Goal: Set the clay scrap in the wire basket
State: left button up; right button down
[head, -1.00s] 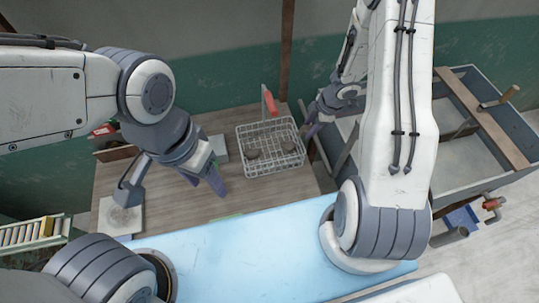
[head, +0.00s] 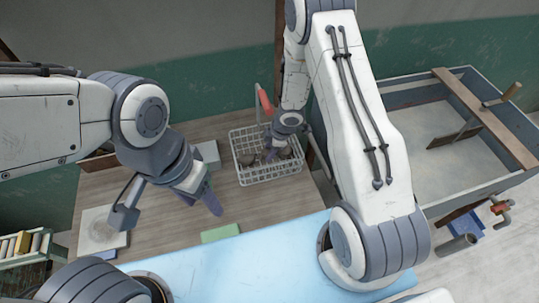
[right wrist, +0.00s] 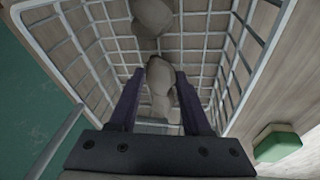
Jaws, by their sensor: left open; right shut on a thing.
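The white wire basket (head: 241,178) stands on the wooden table in the head view, and its grid fills much of the right wrist view (right wrist: 235,45). My right gripper (head: 270,155) points down inside the basket. In the right wrist view its two dark fingers (right wrist: 160,95) are shut on a grey-brown clay scrap (right wrist: 159,75), within the basket walls. Another clay lump (right wrist: 152,17) lies in the basket beyond the fingertips. Lumps at the basket's left (head: 247,159) and right (head: 285,152) show in the head view. My left gripper (head: 207,196) is open and empty, left of the basket.
A green block (head: 220,233) lies at the table's front edge, by the light blue surface (head: 240,262). A pale slab (head: 100,232) is at the left and a grey block (head: 207,153) left of the basket. A grey trough (head: 440,140) stands at the right.

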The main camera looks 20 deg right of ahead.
jog(key=shift+f, duration=0.85)
jog(key=shift+c, duration=1.6)
grip_release()
jog(key=p+v, duration=0.5)
jog(key=v, duration=0.7)
